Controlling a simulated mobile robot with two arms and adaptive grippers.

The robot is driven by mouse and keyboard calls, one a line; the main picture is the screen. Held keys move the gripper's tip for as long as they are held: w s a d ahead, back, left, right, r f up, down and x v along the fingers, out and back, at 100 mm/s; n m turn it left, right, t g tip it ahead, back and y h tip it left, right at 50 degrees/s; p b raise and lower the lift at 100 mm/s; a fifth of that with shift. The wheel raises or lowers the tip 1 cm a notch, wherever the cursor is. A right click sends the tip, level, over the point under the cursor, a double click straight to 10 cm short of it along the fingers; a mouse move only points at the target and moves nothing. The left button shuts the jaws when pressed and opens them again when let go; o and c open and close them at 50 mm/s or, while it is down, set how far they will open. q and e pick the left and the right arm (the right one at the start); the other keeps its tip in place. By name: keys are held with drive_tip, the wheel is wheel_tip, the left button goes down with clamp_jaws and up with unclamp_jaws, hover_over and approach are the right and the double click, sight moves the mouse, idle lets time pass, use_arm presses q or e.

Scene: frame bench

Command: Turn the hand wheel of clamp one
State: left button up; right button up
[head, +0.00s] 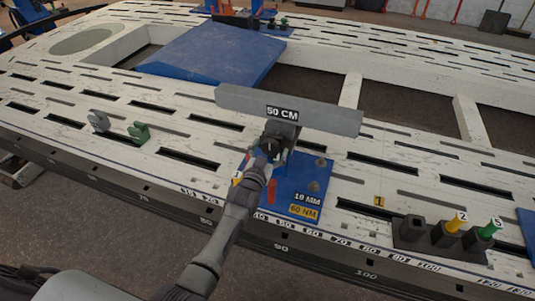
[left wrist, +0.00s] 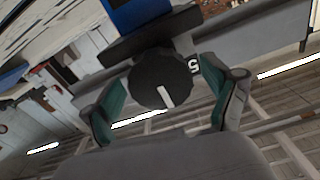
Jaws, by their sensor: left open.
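The hand wheel (left wrist: 158,78) is a black round knob with a white line on its face, seen nearly face-on in the left wrist view. My left gripper (left wrist: 162,90) is open, with one green-padded finger on each side of the wheel. The right finger looks closer to the rim; I cannot tell whether either touches. In the head view my left gripper (head: 262,157) reaches the dark clamp (head: 280,130) at the blue plate, and mostly hides the wheel. A grey bar (head: 330,117) marked "50 CM" lies across the clamp.
The blue plate (head: 308,196) reads "19 MM" and "60 NM". To its right a dark holder (head: 412,244) carries yellow and green pieces. A grey and a green hook (head: 139,132) stand at left on the slotted white bench (head: 60,118). A large blue panel (head: 215,52) lies behind.

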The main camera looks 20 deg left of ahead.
use_arm(q)
drive_tip(key=s, duration=1.2)
drive_tip(key=shift+a, duration=0.2)
drive_tip(key=s+f+g, duration=1)
drive_tip(key=s+f, duration=0.7)
drive_tip(key=f, duration=0.4)
drive_tip(key=s+a+f+g+p, duration=0.1)
drive_tip(key=s+f+g+p, duration=0.2)
drive_tip(key=s+p, duration=0.5)
drive_tip(key=s+a+f+g+p, duration=0.2)
drive_tip(key=s+p, duration=0.7)
drive_tip(key=s, duration=1.4)
wheel_tip(320, 180, down, 3)
drive_tip(key=shift+f+g+y, duration=0.15)
drive_tip(key=shift+g+y, duration=0.15)
drive_tip(key=shift+g, duration=0.7)
use_arm(e)
drive_tip(key=s+d+f, duration=0.1)
drive_tip(key=s, duration=0.8)
drive_tip(key=s+d+f+g, duration=0.1)
drive_tip(key=s+d+f, duration=0.1)
drive_tip(key=s, duration=0.7)
drive_tip(key=shift+g, duration=0.3)
